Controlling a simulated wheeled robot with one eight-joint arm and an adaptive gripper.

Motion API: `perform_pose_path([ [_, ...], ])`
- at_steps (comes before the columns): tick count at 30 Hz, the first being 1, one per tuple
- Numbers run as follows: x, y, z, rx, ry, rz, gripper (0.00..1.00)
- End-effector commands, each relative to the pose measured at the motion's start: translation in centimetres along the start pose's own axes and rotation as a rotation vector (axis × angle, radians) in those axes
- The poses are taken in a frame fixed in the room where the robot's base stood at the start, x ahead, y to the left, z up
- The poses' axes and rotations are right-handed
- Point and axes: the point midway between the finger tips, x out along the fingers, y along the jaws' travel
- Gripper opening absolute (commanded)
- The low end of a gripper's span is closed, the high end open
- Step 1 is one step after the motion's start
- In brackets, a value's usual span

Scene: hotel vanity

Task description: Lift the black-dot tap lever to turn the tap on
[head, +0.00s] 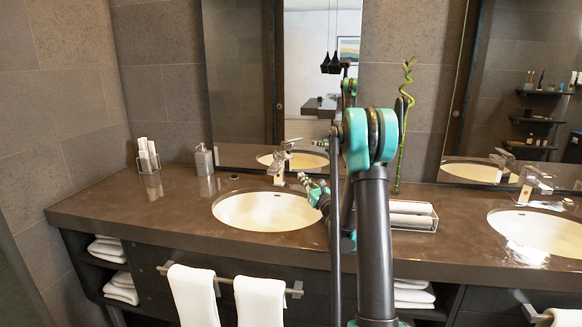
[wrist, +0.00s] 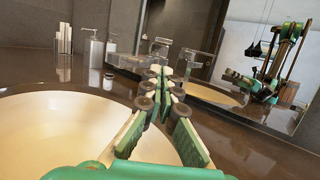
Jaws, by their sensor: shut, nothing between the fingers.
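My gripper (head: 304,178) is shut and empty, over the back right of the left basin, a little right of and below the tap. It also shows in the wrist view (wrist: 160,72), fingertips together. Contact with the tap is not visible.
A second tap (head: 528,184) stands at the right basin (head: 535,235). A soap dispenser (head: 203,160) and a holder with rolled towels (head: 148,157) stand to the left. The mirror is behind.

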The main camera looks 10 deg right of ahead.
Motion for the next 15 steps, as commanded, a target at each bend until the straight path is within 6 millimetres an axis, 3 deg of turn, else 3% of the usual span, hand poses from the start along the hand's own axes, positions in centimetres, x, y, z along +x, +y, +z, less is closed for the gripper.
perform_pose_path([
  [9,0.3,0.1,0.0,-0.003,0.001,0.002,0.00],
  [15,2.7,0.2,0.0,-0.003,0.001,0.005,0.00],
])
